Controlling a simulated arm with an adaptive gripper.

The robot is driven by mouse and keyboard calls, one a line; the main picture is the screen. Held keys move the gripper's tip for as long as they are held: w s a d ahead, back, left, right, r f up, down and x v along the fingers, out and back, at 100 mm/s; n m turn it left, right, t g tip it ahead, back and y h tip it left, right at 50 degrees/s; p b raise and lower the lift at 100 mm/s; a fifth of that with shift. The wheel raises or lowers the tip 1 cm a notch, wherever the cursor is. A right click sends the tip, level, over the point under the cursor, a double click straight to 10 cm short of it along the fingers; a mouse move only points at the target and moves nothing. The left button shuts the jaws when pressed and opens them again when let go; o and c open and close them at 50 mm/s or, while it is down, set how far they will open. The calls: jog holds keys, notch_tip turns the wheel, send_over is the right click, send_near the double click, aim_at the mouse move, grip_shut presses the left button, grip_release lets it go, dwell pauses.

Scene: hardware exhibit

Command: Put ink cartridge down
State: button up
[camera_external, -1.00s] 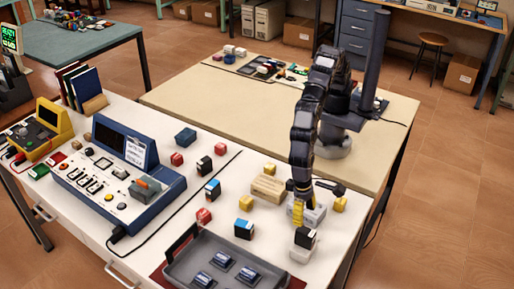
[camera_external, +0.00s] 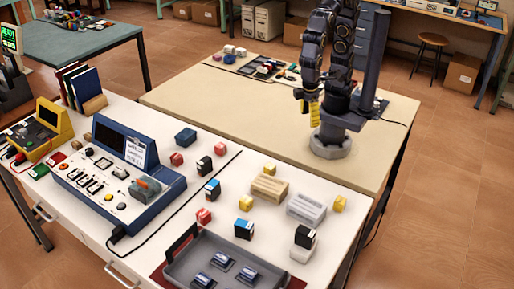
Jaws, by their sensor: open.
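Several small ink cartridges stand on the white table. One black cartridge with a pale label (camera_external: 305,237) sits on top of a white block (camera_external: 302,253) at the front right. Other dark cartridges stand further left: one with a blue and white face (camera_external: 212,189), one by the tray (camera_external: 244,230), and one further back (camera_external: 204,166). My gripper (camera_external: 307,107), with yellow fingers, is open and empty. It is raised close to my base, behind the white table and well away from the cartridges.
A grey tray (camera_external: 178,268) with several blue-topped items lies at the front. A tan slotted block (camera_external: 269,188) and a grey slotted block (camera_external: 306,208) stand side by side. Red and yellow cubes are scattered around. A blue console (camera_external: 120,170) fills the left.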

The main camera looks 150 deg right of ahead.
jog(key=s+d+n, duration=0.2)
jog(key=s+n, duration=0.6)
jog(key=s, duration=1)
jog(key=shift+d+r+g+h, duration=0.2)
jog(key=shift+d+g+h, duration=0.1)
jog(key=shift+d, duration=0.1)
jog(key=o, duration=0.9)
jog(key=shift+w+r, duration=0.1)
jog(key=shift+w, duration=0.15)
jog(key=shift+c, duration=0.2)
jog(key=w+d+r+m+t+y, duration=0.1)
jog(key=w+m+y, duration=0.15)
jog(key=w, duration=0.85)
jog(key=w+d+r+m+t+y, duration=0.15)
jog(key=w+m, duration=0.25)
jog(key=w, duration=0.7)
jog(key=w+d+f+m+t+h, duration=0.1)
jog(key=w+d+f+m+t, duration=0.1)
jog(key=w+d+f+m, duration=0.45)
jog(key=w+d+f+m+t+h, duration=0.1)
jog(key=w+d+m, duration=0.45)
jog(key=d, duration=0.85)
jog(key=w+a+f+n, duration=0.1)
jog(key=w+f, duration=0.3)
jog(key=f, duration=0.5)
jog(key=shift+w+a, duration=0.35)
jog(key=shift+a, duration=0.25)
jog(key=shift+r, duration=0.1)
